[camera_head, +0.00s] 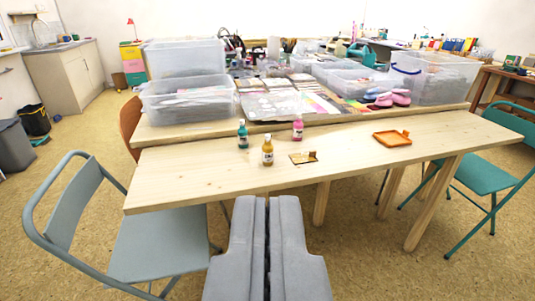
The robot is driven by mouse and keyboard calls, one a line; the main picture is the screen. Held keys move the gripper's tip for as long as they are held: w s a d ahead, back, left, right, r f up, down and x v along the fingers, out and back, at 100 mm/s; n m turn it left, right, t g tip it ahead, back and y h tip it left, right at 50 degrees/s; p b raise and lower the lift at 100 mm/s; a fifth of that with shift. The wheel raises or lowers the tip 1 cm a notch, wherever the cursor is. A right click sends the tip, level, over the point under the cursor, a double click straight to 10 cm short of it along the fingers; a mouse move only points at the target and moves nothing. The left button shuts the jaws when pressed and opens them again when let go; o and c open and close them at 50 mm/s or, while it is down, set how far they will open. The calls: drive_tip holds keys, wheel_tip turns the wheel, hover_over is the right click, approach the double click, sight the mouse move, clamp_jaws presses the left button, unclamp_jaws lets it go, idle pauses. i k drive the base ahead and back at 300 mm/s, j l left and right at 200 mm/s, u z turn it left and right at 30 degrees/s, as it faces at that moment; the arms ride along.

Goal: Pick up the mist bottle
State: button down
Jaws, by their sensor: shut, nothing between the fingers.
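The amber bottle is closest to the table's front edge. My gripper (267,200) reaches up from the bottom of the view, its two grey fingers together and empty. The fingers appear in front of the table's front edge, below the amber bottle in the picture and apart from all the bottles.
A blue-grey chair (155,245) stands front left and a green chair (490,175) at right. Clear plastic bins (188,98) crowd the back table. The near table's left end is clear.

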sight(268, 147)
drive_tip(key=i+j, duration=0.1)
drive_tip(key=i, duration=0.5)
drive_tip(key=i+j+z, duration=0.1)
drive_tip(key=i, duration=0.5)
